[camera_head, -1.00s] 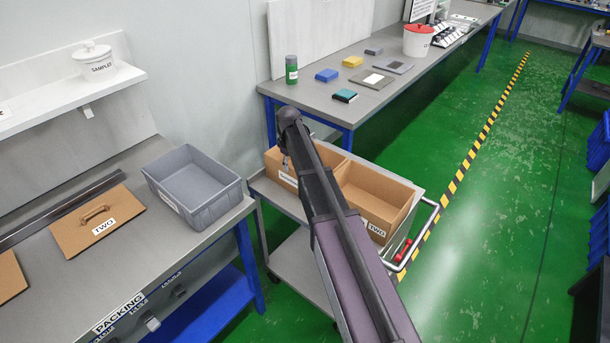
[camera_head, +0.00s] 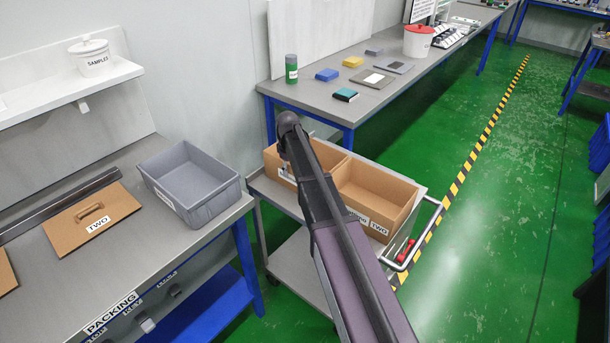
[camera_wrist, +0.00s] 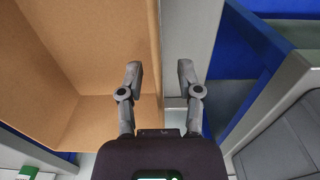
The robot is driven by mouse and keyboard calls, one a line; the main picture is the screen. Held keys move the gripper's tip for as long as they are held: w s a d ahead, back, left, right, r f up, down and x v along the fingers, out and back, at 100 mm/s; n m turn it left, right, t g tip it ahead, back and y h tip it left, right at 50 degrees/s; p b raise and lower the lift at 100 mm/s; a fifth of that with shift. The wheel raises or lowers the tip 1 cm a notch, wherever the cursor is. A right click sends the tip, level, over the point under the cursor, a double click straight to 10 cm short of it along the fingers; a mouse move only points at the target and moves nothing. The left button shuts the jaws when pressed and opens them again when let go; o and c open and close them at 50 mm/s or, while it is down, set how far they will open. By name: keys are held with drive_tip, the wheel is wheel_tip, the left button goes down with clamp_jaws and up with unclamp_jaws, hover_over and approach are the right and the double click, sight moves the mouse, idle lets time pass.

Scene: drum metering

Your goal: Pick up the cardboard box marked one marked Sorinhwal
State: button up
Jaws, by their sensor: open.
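Two open cardboard boxes stand side by side on a cart. The left box (camera_head: 331,157) is partly hidden behind my arm, and its front label is mostly covered and unreadable. The right box (camera_head: 385,190) carries a TWO label and a second label partly behind my arm. My gripper is at the left box's near left side in the head view, its fingers mostly hidden by my arm. In the wrist view my gripper (camera_wrist: 160,73) is open and empty, with a cardboard box (camera_wrist: 100,45) on the left and its wall edge between the fingertips. Contact cannot be told.
A grey bin (camera_head: 205,213) stands on the packing bench (camera_head: 150,255), left of the cart (camera_head: 298,262). A cardboard lid marked TWO (camera_head: 120,205) lies there. Another bench (camera_head: 300,91) with small items is behind. Green floor is free on the right.

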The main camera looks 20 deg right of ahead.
drive_tip(key=shift+f+b, duration=0.45)
drive_tip(key=shift+f, duration=0.25)
clamp_jaws()
